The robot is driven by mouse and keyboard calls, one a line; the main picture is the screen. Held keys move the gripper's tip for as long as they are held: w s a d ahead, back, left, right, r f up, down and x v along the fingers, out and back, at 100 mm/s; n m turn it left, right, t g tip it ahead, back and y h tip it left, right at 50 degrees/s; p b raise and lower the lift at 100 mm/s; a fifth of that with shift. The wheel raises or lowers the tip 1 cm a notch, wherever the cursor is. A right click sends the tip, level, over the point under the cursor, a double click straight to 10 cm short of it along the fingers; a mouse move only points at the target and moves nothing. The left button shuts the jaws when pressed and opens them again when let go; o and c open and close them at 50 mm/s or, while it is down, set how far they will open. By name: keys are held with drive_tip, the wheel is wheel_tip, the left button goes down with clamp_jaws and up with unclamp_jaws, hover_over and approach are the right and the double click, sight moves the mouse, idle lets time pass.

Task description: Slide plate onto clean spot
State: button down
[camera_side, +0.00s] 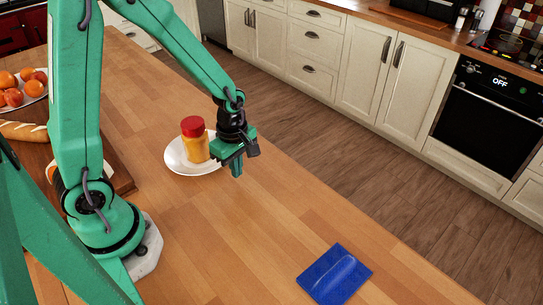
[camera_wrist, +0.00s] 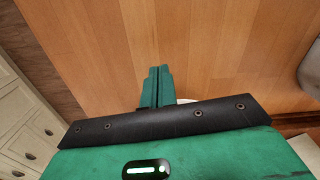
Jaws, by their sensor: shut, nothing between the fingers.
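A white round plate (camera_side: 179,164) lies on the wooden island top, left of my gripper in the side view. A yellow jar with a red lid (camera_side: 195,140) stands upright on it. My gripper (camera_side: 237,170) points down at the plate's right edge, its fingers shut and empty. I cannot tell whether it touches the plate. In the wrist view the closed fingers (camera_wrist: 158,74) are over bare wood, and a small white sliver beside them may be the plate's rim. No marked clean spot stands out on the wood.
A blue square piece with a raised ridge (camera_side: 335,273) lies near the front right of the island top (camera_side: 270,225). Bare wood lies between it and my gripper. A fruit plate (camera_side: 37,96), a bread loaf (camera_side: 22,131) and a wooden board (camera_side: 120,178) are at left.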

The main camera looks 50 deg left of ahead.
sight(217, 165)
drive_tip(key=a, duration=0.5)
drive_tip(key=s+a, duration=0.1)
drive_tip(key=a, duration=0.1)
drive_tip(key=shift+s+a, duration=0.1)
drive_tip(key=shift+a, duration=0.1)
drive_tip(key=shift+a+f, duration=0.1)
drive_tip(key=shift+f, duration=0.75)
drive_tip(key=w+d, duration=0.1)
drive_tip(key=d, duration=0.7)
drive_tip(key=w+d, duration=0.1)
drive_tip(key=d, duration=0.7)
drive_tip(key=w+d, duration=0.1)
drive_tip(key=d, duration=0.8)
drive_tip(key=shift+w+d, duration=0.1)
drive_tip(key=shift+w, duration=0.3)
drive_tip(key=shift+r, duration=0.15)
drive_tip(key=shift+r, duration=0.6)
drive_tip(key=shift+r, duration=0.1)
